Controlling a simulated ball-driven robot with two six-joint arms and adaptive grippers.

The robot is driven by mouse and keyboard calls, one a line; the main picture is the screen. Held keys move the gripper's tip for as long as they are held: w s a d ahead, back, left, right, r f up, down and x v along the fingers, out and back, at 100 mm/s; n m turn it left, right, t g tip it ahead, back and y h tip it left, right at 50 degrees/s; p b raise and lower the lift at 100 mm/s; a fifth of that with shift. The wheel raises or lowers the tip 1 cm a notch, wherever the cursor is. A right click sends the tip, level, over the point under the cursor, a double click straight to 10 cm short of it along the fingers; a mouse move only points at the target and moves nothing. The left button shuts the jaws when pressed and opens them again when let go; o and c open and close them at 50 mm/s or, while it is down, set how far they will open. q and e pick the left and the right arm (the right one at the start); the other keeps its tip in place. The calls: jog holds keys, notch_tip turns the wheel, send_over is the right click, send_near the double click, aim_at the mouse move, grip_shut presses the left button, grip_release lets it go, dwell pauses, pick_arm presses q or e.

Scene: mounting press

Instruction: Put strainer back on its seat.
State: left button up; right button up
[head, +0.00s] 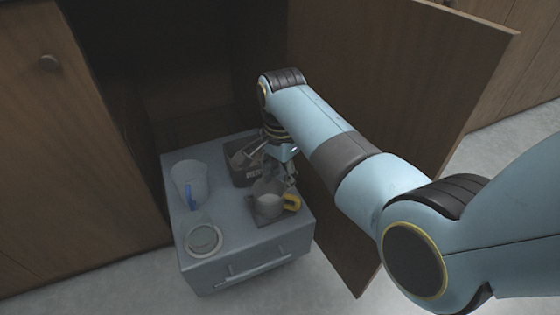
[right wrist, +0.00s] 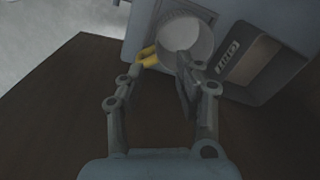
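A pale round vessel with a yellow handle (head: 268,204) stands on a dark square patch at the front right of the grey unit's top. It also shows ahead of the fingers in the right wrist view (right wrist: 186,36). A flat round piece with a pale rim (head: 203,240) lies at the front left corner. I cannot tell for sure which of these is the strainer. My right gripper (head: 290,172) is just behind the vessel, partly hidden by its wrist. In the right wrist view its fingers (right wrist: 158,68) are apart, with nothing visibly held between them. My left gripper is not in view.
A clear jug with a blue handle (head: 188,181) stands at the left of the grey unit (head: 212,262). A dark labelled box (head: 243,174) with metal parts in it is behind the vessel. A brown open door (head: 400,75) stands close on the right.

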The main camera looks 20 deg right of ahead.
jog(key=shift+r, duration=0.75)
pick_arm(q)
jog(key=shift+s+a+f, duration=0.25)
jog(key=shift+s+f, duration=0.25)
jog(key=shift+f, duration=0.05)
pick_arm(e)
jog(key=s+d+f+n+h, duration=0.1)
jog(key=s+d+f+n, duration=0.3)
jog(key=s, duration=0.6)
jog(key=s+d+f+n, duration=0.3)
jog(key=s+d+f, duration=0.15)
jog(key=s, duration=0.55)
jog(key=s+d+n, duration=0.2)
jog(key=s+n, duration=0.5)
jog(key=s, duration=0.8)
jog(key=shift+d+r, duration=0.3)
jog(key=shift+r, duration=0.15)
jog(key=shift+s, duration=0.15)
